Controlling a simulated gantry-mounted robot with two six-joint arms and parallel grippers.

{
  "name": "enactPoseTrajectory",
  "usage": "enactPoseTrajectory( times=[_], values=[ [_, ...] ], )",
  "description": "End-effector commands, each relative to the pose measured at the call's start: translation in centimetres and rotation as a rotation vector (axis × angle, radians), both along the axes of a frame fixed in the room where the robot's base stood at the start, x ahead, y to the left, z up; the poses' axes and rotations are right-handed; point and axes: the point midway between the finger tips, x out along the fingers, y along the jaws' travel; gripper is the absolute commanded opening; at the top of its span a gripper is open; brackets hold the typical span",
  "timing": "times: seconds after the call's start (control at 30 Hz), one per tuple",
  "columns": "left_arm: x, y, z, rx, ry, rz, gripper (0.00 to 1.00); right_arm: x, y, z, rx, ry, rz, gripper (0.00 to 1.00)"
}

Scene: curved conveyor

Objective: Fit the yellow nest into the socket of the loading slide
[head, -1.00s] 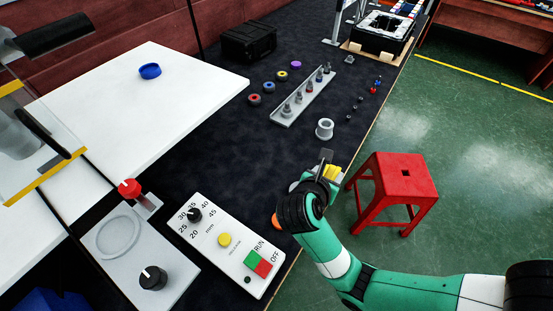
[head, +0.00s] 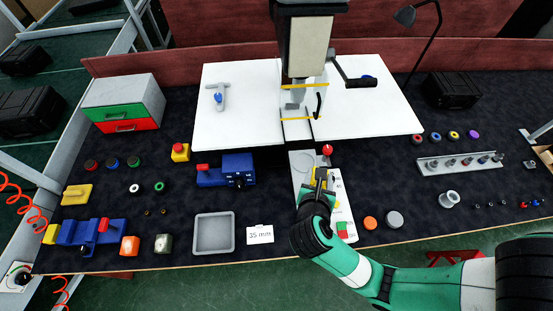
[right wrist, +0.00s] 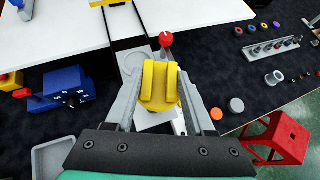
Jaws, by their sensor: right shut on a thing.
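The yellow nest (right wrist: 160,88), a round piece with two upright ribs, is held between the fingers of my right gripper (right wrist: 163,108). In the head view a bit of the yellow nest (head: 311,179) shows at my right gripper (head: 318,182). The grey loading slide (head: 300,161) lies in front of the press, and part of the slide (right wrist: 131,62) shows behind the nest in the wrist view. The nest is over or near the slide; I cannot tell its height. The socket is mostly hidden by the nest and gripper. My left gripper is not in view.
A red knob (head: 327,150) stands at the slide's right side. A white control panel (head: 340,195) lies partly under my right arm. A blue fixture (head: 225,170) stands to the left, a grey tray (head: 214,233) nearer the front. Orange (head: 370,223) and grey (head: 394,219) discs lie right.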

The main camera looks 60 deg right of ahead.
Motion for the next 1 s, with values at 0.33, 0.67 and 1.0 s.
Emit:
enactPoseTrajectory(
  times=[0.33, 0.67, 1.0],
  values=[
    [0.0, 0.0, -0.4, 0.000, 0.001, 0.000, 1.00, 2.0, -2.5, -1.6, 0.000, 0.004, -0.005, 0.00],
    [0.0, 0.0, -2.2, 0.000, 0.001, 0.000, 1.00, 7.5, -8.7, -7.4, 0.002, 0.005, -0.002, 0.00],
    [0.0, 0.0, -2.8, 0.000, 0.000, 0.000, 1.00, 9.0, -10.3, -9.6, 0.000, -0.001, 0.001, 0.00]
  ],
)
